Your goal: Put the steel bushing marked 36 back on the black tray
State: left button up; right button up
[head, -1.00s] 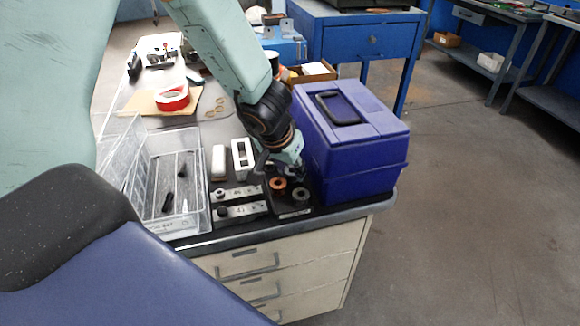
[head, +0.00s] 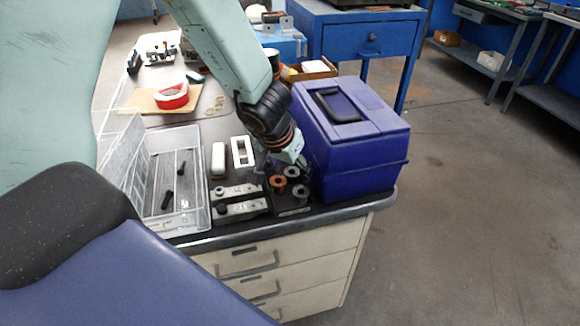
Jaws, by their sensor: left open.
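The black tray (head: 294,212) sits at the bench's front right corner, beside the blue case. A copper-coloured bushing (head: 278,183) and two grey steel bushings stand on it, one at the back (head: 291,171) and one at the front right (head: 300,191). I cannot read a 36 on any of them. My left gripper (head: 284,162) is open, just above and behind the back steel bushing, with its fingers partly hidden and small. I cannot tell whether it touches that bushing. My right gripper is not in view.
The blue case (head: 352,150) stands close on the right. White blocks (head: 243,152) lie behind the plates, and a clear open box (head: 203,185) stands farther left. Red tape (head: 173,97) lies at the back.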

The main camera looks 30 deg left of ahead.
pick_arm(q)
jog(key=v, duration=1.2)
jog(key=shift+r, duration=0.1)
notch_tip(320, 180, up, 5)
jog(key=p, duration=0.7)
dwell(0.3)
dwell(0.4)
